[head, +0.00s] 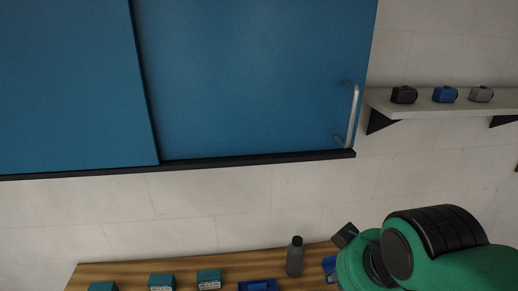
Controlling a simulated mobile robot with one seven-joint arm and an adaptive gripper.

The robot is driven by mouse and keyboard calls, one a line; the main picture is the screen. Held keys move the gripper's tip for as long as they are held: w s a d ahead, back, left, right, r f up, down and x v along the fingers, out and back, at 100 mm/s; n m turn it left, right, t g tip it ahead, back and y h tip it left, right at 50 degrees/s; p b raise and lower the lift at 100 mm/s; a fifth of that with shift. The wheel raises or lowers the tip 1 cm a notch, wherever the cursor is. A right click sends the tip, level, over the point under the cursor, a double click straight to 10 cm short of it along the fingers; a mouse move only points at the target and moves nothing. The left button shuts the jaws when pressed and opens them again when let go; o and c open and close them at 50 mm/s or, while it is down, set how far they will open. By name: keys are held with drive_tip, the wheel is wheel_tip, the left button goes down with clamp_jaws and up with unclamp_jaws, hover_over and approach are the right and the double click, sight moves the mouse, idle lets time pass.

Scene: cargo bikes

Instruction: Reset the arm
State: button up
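My arm shows at the lower right as green links with a black ribbed cover. It reaches in from the right edge over the right end of the wooden bench (130,270). A small dark block sticks out at the arm's left end; I cannot tell what it is. No gripper fingers show, so I cannot see whether the gripper holds anything.
A blue wall cabinet (250,80) with a metal handle (353,115) fills the upper left. A wall shelf (440,104) at right carries a black, a blue (444,94) and a grey item. The bench holds teal boxes (161,282), a blue tray (258,286) and a grey bottle (295,259).

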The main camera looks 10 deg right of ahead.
wheel_tip(320, 180, down, 6)
drive_tip(key=b, duration=0.5)
drive_tip(key=shift+r, duration=0.1)
wheel_tip(320, 180, down, 12)
drive_tip(key=b, duration=1.2)
idle(5.4)
